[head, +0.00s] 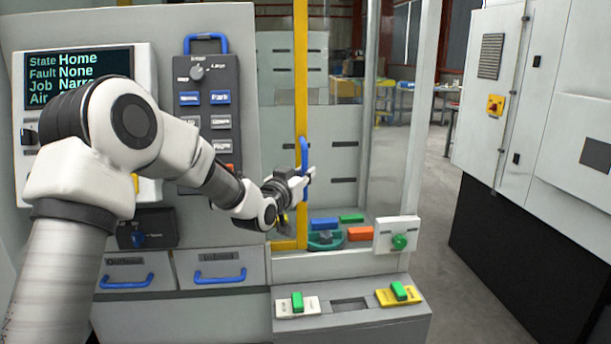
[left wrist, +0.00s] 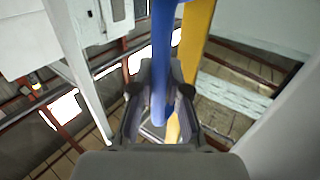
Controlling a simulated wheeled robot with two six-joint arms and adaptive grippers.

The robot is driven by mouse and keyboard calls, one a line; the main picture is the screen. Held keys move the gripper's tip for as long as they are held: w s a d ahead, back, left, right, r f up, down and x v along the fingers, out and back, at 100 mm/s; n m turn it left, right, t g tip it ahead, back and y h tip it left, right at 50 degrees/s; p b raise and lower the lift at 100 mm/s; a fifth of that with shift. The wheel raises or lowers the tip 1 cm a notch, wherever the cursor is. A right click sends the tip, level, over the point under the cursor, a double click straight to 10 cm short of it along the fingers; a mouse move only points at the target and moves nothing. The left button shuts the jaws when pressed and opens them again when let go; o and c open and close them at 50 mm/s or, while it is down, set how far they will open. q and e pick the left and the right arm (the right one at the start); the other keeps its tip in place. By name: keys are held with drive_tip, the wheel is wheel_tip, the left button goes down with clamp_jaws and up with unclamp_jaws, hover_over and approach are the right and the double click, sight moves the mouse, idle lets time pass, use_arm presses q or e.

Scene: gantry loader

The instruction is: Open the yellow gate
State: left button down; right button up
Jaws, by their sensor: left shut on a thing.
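The yellow gate shows as an upright yellow frame post (head: 300,80) at the left side of the loader opening. A blue handle (head: 304,160) is fixed upright on it. My left gripper (head: 305,178) is at the handle, and its fingers are closed around it. In the left wrist view the blue handle (left wrist: 162,60) runs down between the two fingers of my left gripper (left wrist: 160,110), with the yellow post (left wrist: 195,40) just behind it. My right gripper is in neither view.
Behind the gate, coloured blocks (head: 359,233) lie near a teal round part (head: 325,241). A green button box (head: 398,236) stands right of the opening. Blue-handled drawers (head: 219,270) and a control panel (head: 208,110) are at left. A grey cabinet (head: 560,110) stands at right beyond open floor.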

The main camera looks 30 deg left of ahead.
use_arm(q)
drive_tip(key=c, duration=1.1)
unclamp_jaws()
drive_tip(key=shift+f, duration=0.1)
drive_tip(key=shift+c, duration=0.2)
drive_tip(key=s, duration=1.2)
drive_tip(key=shift+w, duration=0.1)
